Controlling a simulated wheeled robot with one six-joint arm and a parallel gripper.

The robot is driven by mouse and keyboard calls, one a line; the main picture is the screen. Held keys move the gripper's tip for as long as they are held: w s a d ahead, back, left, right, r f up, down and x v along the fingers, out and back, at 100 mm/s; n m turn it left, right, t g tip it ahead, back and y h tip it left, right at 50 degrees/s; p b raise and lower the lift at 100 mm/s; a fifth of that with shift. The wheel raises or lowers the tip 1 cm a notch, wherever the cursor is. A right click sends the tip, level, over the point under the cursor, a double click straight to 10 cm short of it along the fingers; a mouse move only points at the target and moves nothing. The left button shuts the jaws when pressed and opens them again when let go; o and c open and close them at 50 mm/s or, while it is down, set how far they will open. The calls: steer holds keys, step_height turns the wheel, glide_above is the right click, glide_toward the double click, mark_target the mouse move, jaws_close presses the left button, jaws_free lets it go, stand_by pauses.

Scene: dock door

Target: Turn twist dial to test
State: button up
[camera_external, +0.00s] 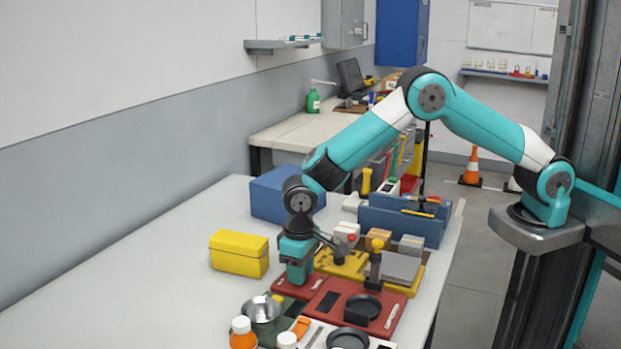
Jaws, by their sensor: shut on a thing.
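My gripper (297,280) points straight down over a small red plate (281,287) near the front of the table. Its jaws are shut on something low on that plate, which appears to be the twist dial. The jaws and wrist hide the dial, so its pointer and the test mark cannot be read. A larger red panel (335,286) lies just to the right, with a black round fitting (362,307) and a pale strip on it.
A yellow box (239,255) stands left of my gripper and a blue box (276,194) behind it. A metal cup (261,309) and an orange bottle (242,335) stand in front. A black-and-yellow upright part (375,262) stands close on the right. The table's left is clear.

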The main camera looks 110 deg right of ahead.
steer(key=shift+m, duration=2.3)
steer(key=o, duration=0.9)
steer(key=shift+r, duration=0.15)
step_height(320, 180, up, 17)
steer(key=shift+r+b, duration=0.1)
steer(key=shift+b, duration=0.85)
